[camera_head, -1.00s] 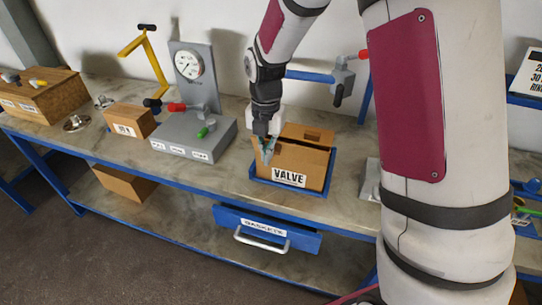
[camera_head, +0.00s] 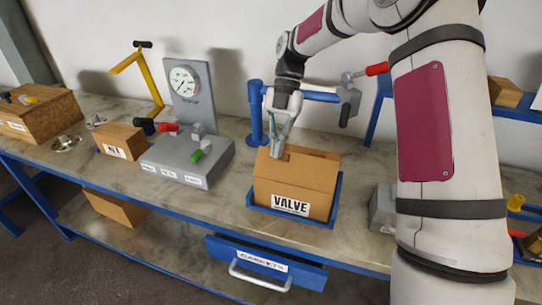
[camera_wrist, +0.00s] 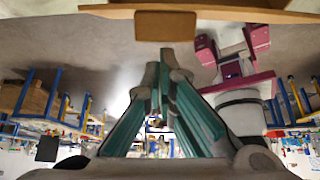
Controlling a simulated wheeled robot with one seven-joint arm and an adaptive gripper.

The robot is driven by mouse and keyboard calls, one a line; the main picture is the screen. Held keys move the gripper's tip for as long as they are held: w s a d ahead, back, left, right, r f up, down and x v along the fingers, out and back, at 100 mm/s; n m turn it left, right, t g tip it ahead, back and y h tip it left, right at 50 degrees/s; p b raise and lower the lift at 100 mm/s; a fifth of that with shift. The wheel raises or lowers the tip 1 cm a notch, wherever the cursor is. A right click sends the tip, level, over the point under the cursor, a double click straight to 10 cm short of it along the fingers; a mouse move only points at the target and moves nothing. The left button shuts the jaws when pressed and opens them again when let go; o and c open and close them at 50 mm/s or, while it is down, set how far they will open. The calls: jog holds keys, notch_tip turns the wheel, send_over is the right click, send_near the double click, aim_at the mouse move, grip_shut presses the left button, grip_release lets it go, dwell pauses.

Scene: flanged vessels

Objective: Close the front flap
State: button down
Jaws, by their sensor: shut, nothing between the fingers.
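The brown cardboard box labelled VALVE (camera_head: 296,188) stands on the bench in the head view, seated in a blue tray (camera_head: 334,212). A cardboard panel (camera_head: 313,162) spans its top; I cannot tell surely which flap it is or whether it lies fully flat. My gripper (camera_head: 275,154) points down at the top left part of the box, its fingertips at or very close to the cardboard. In the wrist view my gripper (camera_wrist: 160,75) has its fingers together with nothing between them. A cardboard edge with a small tab (camera_wrist: 165,25) shows just beyond the fingertips.
A grey gauge panel with levers (camera_head: 190,155) stands left of the box. A blue post with a horizontal arm (camera_head: 256,115) rises behind it. A blue drawer (camera_head: 265,262) is pulled out below. A smaller box (camera_head: 120,140) sits farther left.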

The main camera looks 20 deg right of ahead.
jog(key=w+d+b, duration=0.1)
jog(key=w+d+f, duration=0.1)
jog(key=shift+w+f+b, duration=0.15)
jog(key=shift+w+b, duration=0.2)
jog(key=shift+w, duration=0.05)
jog(key=shift+g+y, duration=0.3)
jog(key=shift+g, duration=0.1)
jog(key=w+f+b, duration=0.1)
jog(key=w+d+f+b, duration=0.1)
jog(key=f+b, duration=0.1)
jog(key=w+d+f+b, duration=0.1)
jog(key=shift+w+d+f, duration=0.15)
jog(key=shift+w+d, duration=0.05)
jog(key=shift+d, duration=0.05)
jog(key=shift+f+b, duration=0.1)
jog(key=shift+b, duration=0.2)
jog(key=shift+d+f, duration=0.1)
jog(key=shift+f, duration=0.05)
jog(key=shift+r, duration=0.9)
jog(key=v, duration=0.7)
jog(key=shift+w, duration=0.25)
